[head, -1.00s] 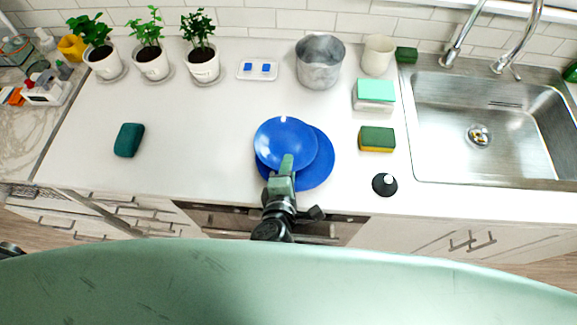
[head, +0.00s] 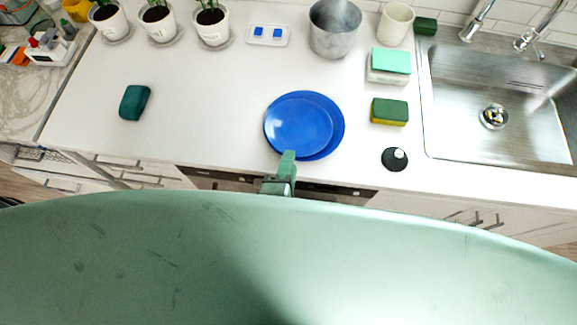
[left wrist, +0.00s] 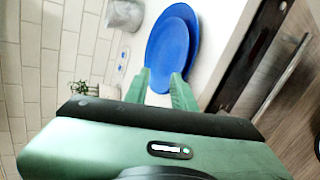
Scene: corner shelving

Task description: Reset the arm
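Two blue plates (head: 300,125) lie stacked on the white counter near its front edge. The upper one sits slightly left of the lower one. My left gripper (head: 288,156) is at the counter's front edge, just in front of the plates. In the left wrist view my left gripper (left wrist: 161,88) has its two green fingers apart with nothing between them. The blue plates (left wrist: 172,45) show beyond the fingertips. My right gripper is not in view.
Sponges (head: 389,111), a black round item (head: 395,159) and a metal pot (head: 335,28) stand right of and behind the plates. A sink (head: 495,100) is at the right. A dark green item (head: 134,102) lies at the left, with clear counter between it and the plates.

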